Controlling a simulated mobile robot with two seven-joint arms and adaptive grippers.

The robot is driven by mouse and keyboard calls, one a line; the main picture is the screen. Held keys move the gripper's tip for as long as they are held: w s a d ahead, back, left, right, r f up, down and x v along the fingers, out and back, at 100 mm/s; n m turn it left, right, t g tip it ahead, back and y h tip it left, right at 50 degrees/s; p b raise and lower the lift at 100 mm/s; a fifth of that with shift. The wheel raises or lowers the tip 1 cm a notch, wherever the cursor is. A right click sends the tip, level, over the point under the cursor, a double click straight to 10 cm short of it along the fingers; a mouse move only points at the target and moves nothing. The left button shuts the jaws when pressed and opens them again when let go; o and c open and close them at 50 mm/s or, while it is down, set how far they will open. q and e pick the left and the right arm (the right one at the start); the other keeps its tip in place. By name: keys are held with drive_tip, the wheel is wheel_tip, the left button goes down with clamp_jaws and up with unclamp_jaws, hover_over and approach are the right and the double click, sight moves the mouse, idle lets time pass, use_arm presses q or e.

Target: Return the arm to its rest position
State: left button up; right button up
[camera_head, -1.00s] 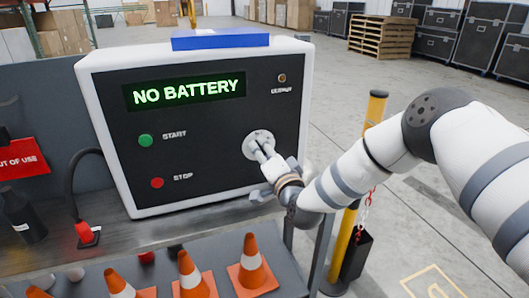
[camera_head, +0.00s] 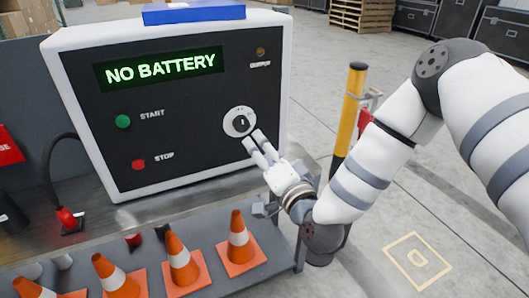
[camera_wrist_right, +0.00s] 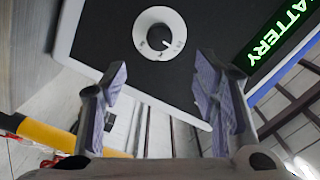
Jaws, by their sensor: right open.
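My right gripper (camera_head: 252,146) is open and empty, just below and in front of the round white dial (camera_head: 239,122) on the control box (camera_head: 180,90). In the right wrist view, the two fingers (camera_wrist_right: 160,85) stand apart with the dial (camera_wrist_right: 159,33) beyond them and nothing between them. The dial has a dark pointer at its centre. My right arm (camera_head: 375,160) reaches in from the right. The box's green display (camera_head: 160,69) reads "NO BATTERY". My left gripper is not in view.
The box stands on a grey bench with a blue item (camera_head: 194,13) on top. Several orange cones (camera_head: 240,243) stand on the lower shelf. A yellow post (camera_head: 349,105) stands behind my right arm. A green start button (camera_head: 123,121) and red stop button (camera_head: 138,164) are on the panel.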

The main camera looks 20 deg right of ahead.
drive_tip(key=shift+s, duration=0.3)
drive_tip(key=s+a+f+n+g+y+p, duration=0.15)
drive_tip(key=s+f+n+g, duration=0.35)
drive_tip(key=s+f, duration=0.6)
drive_tip(key=s+a+f+n+g+p, duration=0.2)
drive_tip(key=s+f+g, duration=0.55)
drive_tip(key=s, duration=0.55)
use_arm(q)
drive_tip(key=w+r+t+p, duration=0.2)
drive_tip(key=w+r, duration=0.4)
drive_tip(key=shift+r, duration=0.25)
use_arm(e)
drive_tip(key=s+d+n+g+h, duration=0.1)
drive_tip(key=s+d+n+g, duration=0.1)
drive_tip(key=s, duration=1)
drive_tip(key=s+d+n+g+h, duration=0.1)
drive_tip(key=s+d+g, duration=0.3)
drive_tip(key=s, duration=0.9)
drive_tip(key=shift+f+n+g, duration=0.4)
drive_tip(key=shift+n+g, duration=0.1)
drive_tip(key=shift+g, duration=0.55)
drive_tip(key=shift+w, duration=0.15)
